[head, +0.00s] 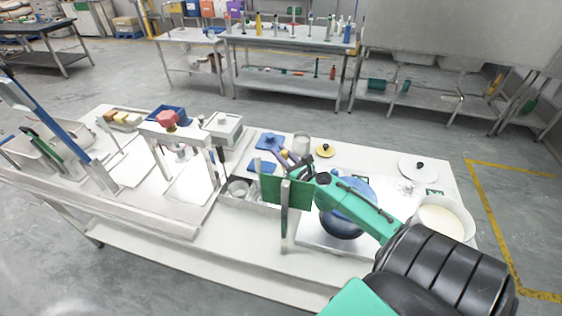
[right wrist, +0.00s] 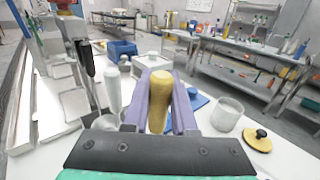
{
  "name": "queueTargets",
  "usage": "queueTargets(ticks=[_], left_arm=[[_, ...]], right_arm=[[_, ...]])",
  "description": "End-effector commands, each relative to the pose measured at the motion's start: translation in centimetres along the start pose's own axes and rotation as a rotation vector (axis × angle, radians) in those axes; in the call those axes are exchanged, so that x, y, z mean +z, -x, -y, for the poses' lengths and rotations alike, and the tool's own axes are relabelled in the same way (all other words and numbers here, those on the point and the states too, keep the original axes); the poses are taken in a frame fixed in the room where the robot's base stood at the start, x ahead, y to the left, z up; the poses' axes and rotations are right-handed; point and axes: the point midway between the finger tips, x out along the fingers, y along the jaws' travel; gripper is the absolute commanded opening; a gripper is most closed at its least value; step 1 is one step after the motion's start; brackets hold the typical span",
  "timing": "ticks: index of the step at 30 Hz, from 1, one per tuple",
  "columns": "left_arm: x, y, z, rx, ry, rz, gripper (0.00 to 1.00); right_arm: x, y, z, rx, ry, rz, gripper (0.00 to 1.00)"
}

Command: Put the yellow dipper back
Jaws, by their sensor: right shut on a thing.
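My right gripper (head: 290,158) reaches over the middle of the white table from the right. In the right wrist view, its two purple fingers (right wrist: 160,82) are shut on the yellow handle of the dipper (right wrist: 158,104), which stands roughly upright between them. The dipper's lower end is hidden behind the black gripper body. A white handle (right wrist: 113,90) and a black handle (right wrist: 88,62) stand to the left of the fingers. A metal holder with round openings (head: 238,188) is just left of the gripper in the head view. My left gripper does not show.
A clear glass (head: 302,143) and a yellow lid (head: 325,151) stand behind the gripper. A blue pot (head: 343,226) is under my right forearm, with a white bowl (head: 441,217) to its right. A white stand with a red knob (head: 168,121) is at left.

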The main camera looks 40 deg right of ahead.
Motion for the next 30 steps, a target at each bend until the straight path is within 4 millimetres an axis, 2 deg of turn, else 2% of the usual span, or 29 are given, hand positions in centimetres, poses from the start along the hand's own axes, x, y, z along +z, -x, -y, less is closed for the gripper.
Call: queueTargets(ticks=[1,3,5,9,13,17,18,20,30], left_arm=[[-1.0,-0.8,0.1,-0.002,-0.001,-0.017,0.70],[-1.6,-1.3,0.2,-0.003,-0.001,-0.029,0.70],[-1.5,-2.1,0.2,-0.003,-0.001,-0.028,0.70],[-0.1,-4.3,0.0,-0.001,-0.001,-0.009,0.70],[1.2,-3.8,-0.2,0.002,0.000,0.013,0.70],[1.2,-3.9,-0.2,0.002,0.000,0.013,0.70],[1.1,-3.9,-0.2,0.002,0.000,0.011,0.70],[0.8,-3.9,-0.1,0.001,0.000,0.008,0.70],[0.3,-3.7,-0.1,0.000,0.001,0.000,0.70]], right_arm=[[-0.8,0.0,0.0,-0.001,0.000,0.003,0.00],[-1.5,0.0,0.0,-0.001,0.000,0.003,0.00],[-2.7,0.0,0.0,-0.002,-0.001,0.002,0.00],[-5.4,0.0,0.1,-0.002,-0.001,0.003,0.00],[-5.0,0.0,0.1,0.000,0.003,0.002,0.00],[-5.0,0.0,0.1,0.000,0.003,0.002,0.00],[-5.1,0.0,0.1,0.000,0.003,0.001,0.33],[-5.0,0.0,0.1,0.000,0.003,0.001,0.55],[-4.9,0.1,0.1,0.000,0.003,0.001,0.55]])
